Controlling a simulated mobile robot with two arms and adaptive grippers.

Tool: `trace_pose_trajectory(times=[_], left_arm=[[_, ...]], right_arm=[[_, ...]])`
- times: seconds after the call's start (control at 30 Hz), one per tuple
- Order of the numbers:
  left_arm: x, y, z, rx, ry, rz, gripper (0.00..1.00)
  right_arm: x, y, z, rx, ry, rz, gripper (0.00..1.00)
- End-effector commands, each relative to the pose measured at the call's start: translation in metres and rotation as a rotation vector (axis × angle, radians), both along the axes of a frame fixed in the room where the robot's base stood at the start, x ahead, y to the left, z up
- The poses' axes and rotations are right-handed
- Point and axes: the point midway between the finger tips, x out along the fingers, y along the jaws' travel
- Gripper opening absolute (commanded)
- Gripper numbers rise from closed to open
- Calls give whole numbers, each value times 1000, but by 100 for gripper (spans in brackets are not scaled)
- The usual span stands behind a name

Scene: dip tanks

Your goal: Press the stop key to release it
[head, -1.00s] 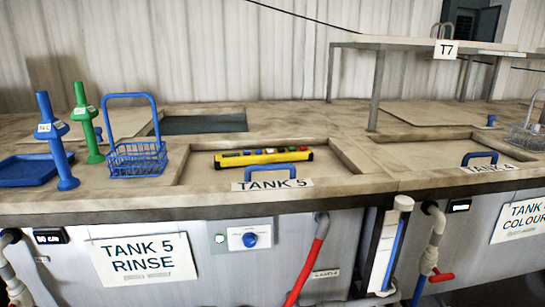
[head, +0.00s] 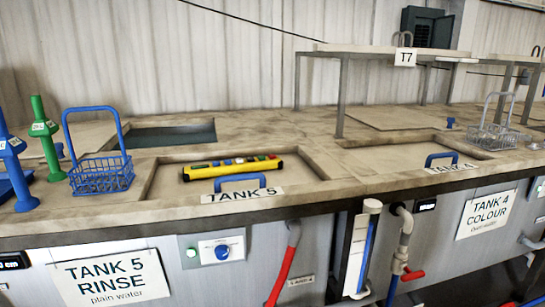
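A yellow control pendant (head: 234,173) with black ends lies on the tank 5 lid (head: 165,182), just behind that lid's blue handle. A row of small coloured keys runs along its top, with red, green, blue and dark ones among them. The key labels are too small to read, so I cannot tell for sure which is the stop key or whether it is pressed in. Neither of my grippers shows in the head view.
A blue wire basket (head: 102,176) and upright green (head: 46,145) and blue (head: 14,170) tools stand left of the pendant. A raised shelf marked T7 (head: 405,57) is at the back right. A grey wire basket (head: 493,137) stands further right. The blue lid handle (head: 240,181) sticks up before the pendant.

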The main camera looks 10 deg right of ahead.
Motion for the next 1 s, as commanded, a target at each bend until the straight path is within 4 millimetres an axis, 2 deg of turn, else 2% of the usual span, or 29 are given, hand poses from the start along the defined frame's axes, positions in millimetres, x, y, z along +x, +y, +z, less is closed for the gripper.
trace_pose_trajectory(times=[0.03, 0.2, 1.0], left_arm=[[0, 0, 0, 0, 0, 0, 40], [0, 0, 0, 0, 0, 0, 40], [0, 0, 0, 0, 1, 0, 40]], right_arm=[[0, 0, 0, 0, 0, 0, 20], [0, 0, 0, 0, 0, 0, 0], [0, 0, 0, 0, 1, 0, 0]])
